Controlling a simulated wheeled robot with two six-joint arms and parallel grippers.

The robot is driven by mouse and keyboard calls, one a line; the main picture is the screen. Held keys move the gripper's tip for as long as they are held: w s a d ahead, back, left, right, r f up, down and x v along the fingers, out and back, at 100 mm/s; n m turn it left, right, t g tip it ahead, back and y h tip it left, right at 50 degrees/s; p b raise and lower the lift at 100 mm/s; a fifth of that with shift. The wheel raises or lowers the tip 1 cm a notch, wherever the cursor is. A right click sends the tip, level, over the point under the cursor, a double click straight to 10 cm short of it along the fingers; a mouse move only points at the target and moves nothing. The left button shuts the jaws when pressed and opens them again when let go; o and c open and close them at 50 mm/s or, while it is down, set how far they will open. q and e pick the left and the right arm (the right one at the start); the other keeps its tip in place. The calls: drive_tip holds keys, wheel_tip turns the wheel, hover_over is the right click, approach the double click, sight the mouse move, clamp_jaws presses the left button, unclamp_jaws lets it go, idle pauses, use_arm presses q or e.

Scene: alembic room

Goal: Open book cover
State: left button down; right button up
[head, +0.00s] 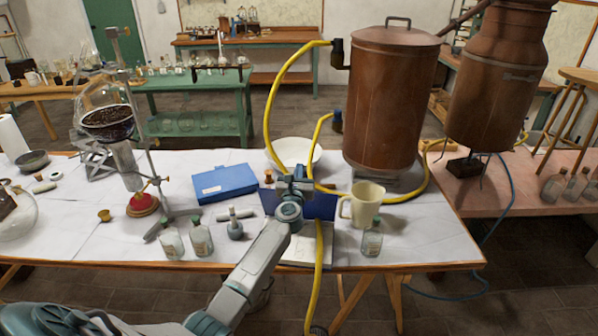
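A dark blue panel (325,208), which looks like a book cover, is near the middle of the table behind my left gripper. A pale, page-like surface (300,250) lies in front of it, partly covered by my arm and a yellow hose. I cannot tell whether the panel stands tilted or lies flat. A separate blue, box-like object (225,182) lies to the left, closed. My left gripper (290,183) is over the panel; its fingers are too small and overlapped to show whether they are open or touch the panel. My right gripper is not in view.
A beige mug (366,204) and a glass bottle (372,240) stand close on the right. Small bottles (200,238) stand on the left. A white bowl (293,152) and a large copper vessel (393,100) are behind. A yellow hose (318,270) hangs across the front edge.

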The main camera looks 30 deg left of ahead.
use_arm(q)
drive_tip(key=v, duration=1.1)
